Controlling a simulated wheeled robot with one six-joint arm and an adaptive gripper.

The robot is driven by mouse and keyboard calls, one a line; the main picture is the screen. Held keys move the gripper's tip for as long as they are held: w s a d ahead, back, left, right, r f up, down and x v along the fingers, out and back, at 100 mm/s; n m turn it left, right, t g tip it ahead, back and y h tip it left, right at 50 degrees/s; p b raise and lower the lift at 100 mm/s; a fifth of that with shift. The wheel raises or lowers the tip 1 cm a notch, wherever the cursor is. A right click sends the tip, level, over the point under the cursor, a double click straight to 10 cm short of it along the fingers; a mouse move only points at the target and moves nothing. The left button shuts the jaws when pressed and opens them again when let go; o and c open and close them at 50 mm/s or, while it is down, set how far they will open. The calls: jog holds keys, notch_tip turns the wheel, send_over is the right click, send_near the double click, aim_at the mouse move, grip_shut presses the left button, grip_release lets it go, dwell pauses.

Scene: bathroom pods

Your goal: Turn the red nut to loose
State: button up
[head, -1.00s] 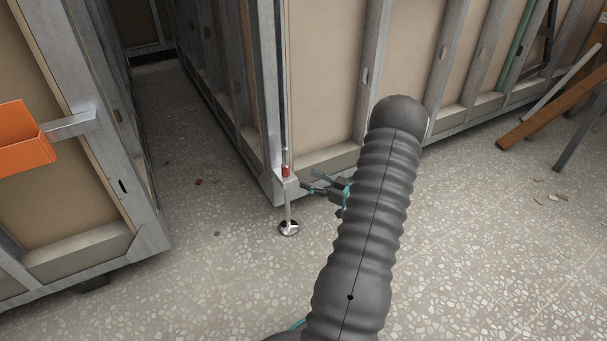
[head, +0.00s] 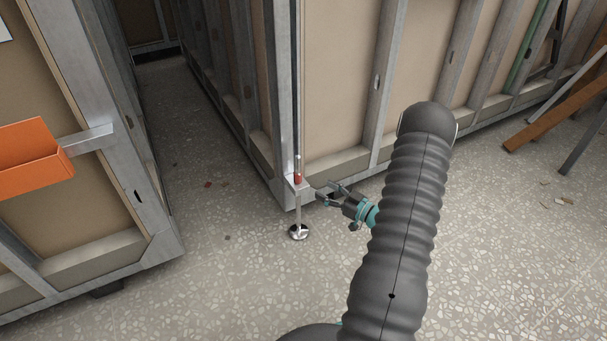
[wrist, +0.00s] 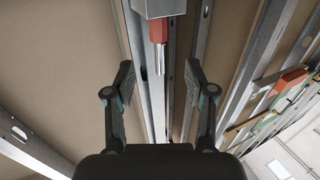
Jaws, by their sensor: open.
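The red nut (head: 297,179) sits on a thin upright rod, just above a small metal bracket (head: 296,188) at the corner of the frame. The rod runs down to a round levelling foot (head: 298,232) on the floor. My gripper (head: 326,192) is open and empty, just right of the nut, with its fingers pointing toward the corner. In the wrist view the red nut (wrist: 159,32) is against the grey bracket, with bare rod showing past it. It is centred between my spread fingers but beyond their tips, apart from both.
The framed pod wall (head: 330,80) rises behind the nut. Another pod with an orange bin (head: 35,152) stands at left, across a narrow floor gap. Wooden and metal bars (head: 560,105) lean at far right. The speckled floor around the foot is mostly clear.

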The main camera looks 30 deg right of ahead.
aim_at(301, 177)
jog(key=x, duration=1.2)
jog(key=shift+w, duration=0.15)
grip_shut()
jog(key=shift+d+f+b, duration=0.1)
jog(key=shift+b, duration=0.3)
